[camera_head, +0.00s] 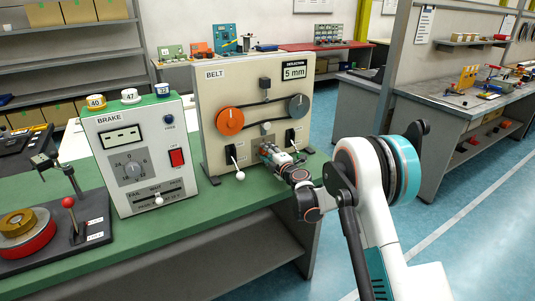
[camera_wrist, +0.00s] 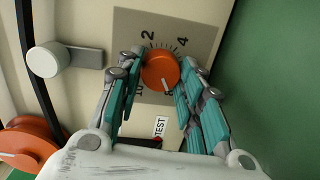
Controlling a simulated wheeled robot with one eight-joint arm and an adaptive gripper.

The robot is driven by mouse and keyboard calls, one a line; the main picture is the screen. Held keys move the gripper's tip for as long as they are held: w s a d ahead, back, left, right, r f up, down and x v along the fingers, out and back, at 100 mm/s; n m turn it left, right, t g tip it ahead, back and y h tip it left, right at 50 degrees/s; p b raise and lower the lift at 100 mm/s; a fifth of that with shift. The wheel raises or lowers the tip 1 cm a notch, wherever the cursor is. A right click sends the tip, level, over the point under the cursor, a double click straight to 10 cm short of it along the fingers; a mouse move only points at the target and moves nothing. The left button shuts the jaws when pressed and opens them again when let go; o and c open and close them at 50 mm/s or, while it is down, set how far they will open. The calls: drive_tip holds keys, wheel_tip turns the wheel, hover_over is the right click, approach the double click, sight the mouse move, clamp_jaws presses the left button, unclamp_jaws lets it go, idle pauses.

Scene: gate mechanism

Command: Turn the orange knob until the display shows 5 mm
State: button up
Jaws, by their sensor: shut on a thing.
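The orange knob (camera_wrist: 160,70) sits on a grey numbered dial plate (camera_wrist: 203,32) in the wrist view, with a pale mark near its lower edge. My gripper (camera_wrist: 163,76) has its teal-padded fingers on both sides of the knob and is shut on it. In the head view my gripper (camera_head: 268,151) is at the lower middle of the BELT panel (camera_head: 213,92) and hides the knob. The deflection display (camera_head: 294,71) at the panel's top right reads 5 mm.
The panel also carries an orange pulley (camera_head: 230,121) and a grey pulley (camera_head: 299,105) joined by a belt, plus black switches. A BRAKE box (camera_head: 130,145) stands to the left on the green bench (camera_head: 190,230). Blue floor is open at right.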

drive_tip(key=shift+m, duration=0.3)
idle(0.4)
drive_tip(key=o, duration=1.1)
drive_tip(key=shift+c, duration=0.2)
drive_tip(key=shift+d, duration=0.1)
drive_tip(key=v, duration=1.2)
